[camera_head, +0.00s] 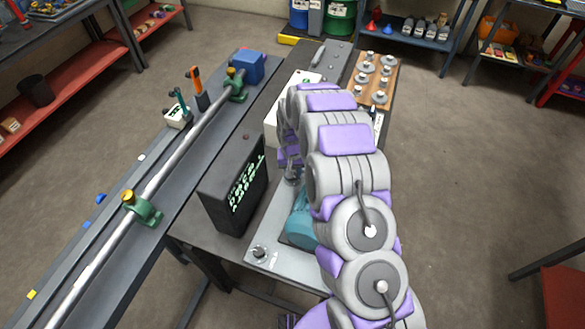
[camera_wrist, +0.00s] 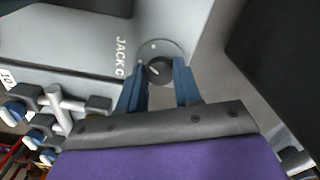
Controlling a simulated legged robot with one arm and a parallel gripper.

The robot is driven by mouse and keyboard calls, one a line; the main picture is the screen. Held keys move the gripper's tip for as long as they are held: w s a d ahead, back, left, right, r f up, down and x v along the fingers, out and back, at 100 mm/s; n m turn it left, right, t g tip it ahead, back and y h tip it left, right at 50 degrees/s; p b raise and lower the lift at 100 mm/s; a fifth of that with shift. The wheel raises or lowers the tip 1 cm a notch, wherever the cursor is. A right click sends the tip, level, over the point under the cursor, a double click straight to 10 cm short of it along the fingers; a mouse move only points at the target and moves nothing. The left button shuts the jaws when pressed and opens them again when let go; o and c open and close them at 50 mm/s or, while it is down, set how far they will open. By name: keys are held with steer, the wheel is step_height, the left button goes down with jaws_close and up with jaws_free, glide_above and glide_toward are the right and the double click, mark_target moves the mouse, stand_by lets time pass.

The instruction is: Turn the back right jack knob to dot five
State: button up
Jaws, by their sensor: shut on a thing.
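A dark round jack knob (camera_wrist: 159,68) sits on a grey dial disc (camera_wrist: 153,47) in the wrist view, with the lettering "JACK C" beside it. A pale mark shows on its top, but I cannot read which dot it faces. My gripper (camera_wrist: 158,76) has its two blue fingers on either side of the knob, shut on it. In the head view, my arm hides much of the grey base plate (camera_head: 285,255) and the teal motor (camera_head: 302,230). Another jack knob (camera_head: 260,251) stands at the plate's front left corner.
A black panel with green markings (camera_head: 234,190) stands upright left of the plate. A long rail with green clamps (camera_head: 175,165) runs along the left bench. A wooden board with metal parts (camera_head: 375,75) lies beyond my arm.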

steer(key=m+p, duration=0.2)
steer(key=m, duration=0.3)
steer(key=shift+m, duration=0.3)
stand_by(0.4)
steer(key=o, duration=1)
steer(key=shift+a, duration=0.15)
steer(key=shift+o, duration=0.2)
steer(key=shift+r, duration=0.1)
step_height(320, 180, up, 17)
steer(key=p, duration=0.1)
steer(key=shift+p, duration=0.35)
steer(key=shift+a, duration=0.1)
